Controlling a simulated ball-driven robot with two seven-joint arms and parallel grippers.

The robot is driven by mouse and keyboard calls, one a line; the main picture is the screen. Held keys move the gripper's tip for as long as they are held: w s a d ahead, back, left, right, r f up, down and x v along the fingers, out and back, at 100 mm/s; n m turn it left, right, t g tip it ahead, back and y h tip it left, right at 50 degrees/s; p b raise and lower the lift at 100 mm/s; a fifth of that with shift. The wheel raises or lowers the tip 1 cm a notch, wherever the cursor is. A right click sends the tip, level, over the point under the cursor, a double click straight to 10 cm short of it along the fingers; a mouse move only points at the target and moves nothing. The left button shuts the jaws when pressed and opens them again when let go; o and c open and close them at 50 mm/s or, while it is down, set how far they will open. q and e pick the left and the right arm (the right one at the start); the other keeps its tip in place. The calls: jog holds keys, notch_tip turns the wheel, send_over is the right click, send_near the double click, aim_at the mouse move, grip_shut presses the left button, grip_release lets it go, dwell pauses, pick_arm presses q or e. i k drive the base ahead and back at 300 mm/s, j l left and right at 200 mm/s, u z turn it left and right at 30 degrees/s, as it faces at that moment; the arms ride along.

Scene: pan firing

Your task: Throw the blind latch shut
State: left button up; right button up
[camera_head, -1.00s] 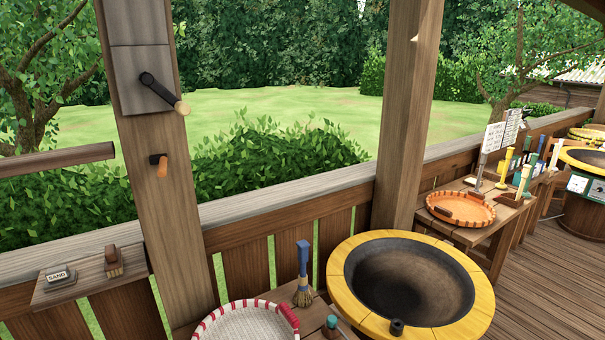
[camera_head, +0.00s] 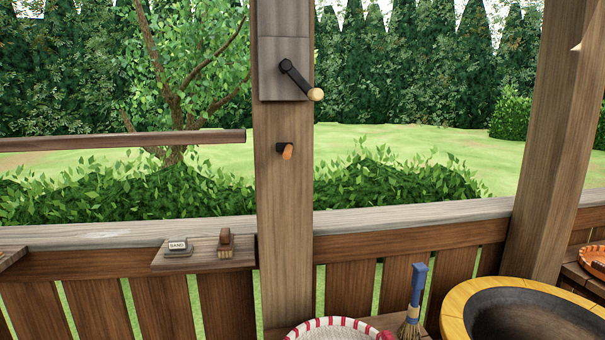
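A wooden post (camera_head: 285,210) stands near the middle of the view. A small latch (camera_head: 286,152) with a dark mount and an orange-brown lever sits on its front face, its lever hanging downward at a slight tilt. Above it, a black crank (camera_head: 296,74) with a pale wooden knob is fixed on a grey-brown board (camera_head: 272,50). A horizontal wooden bar (camera_head: 120,141), perhaps the blind's bottom rail, comes in from the left and ends just short of the post. Neither of my grippers is in view.
A railing (camera_head: 420,214) runs across behind the post. A small shelf (camera_head: 205,257) holds a SAND block (camera_head: 178,246) and a brush (camera_head: 225,243). Below are a red-and-white rimmed basket (camera_head: 335,324), a blue-handled broom (camera_head: 413,300) and a yellow-rimmed pan (camera_head: 455,313). Another post (camera_head: 555,140) stands right.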

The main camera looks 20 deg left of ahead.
aim_at(286, 149)
jog(key=l+u, duration=0.1)
jog(key=u, duration=0.3)
jog(key=k+u, duration=0.1)
jog(key=u, duration=0.35)
jog(key=l+u, duration=0.15)
jog(key=u, duration=0.25)
jog(key=k+u, duration=0.1)
jog(key=u, duration=0.75)
jog(key=k, duration=0.05)
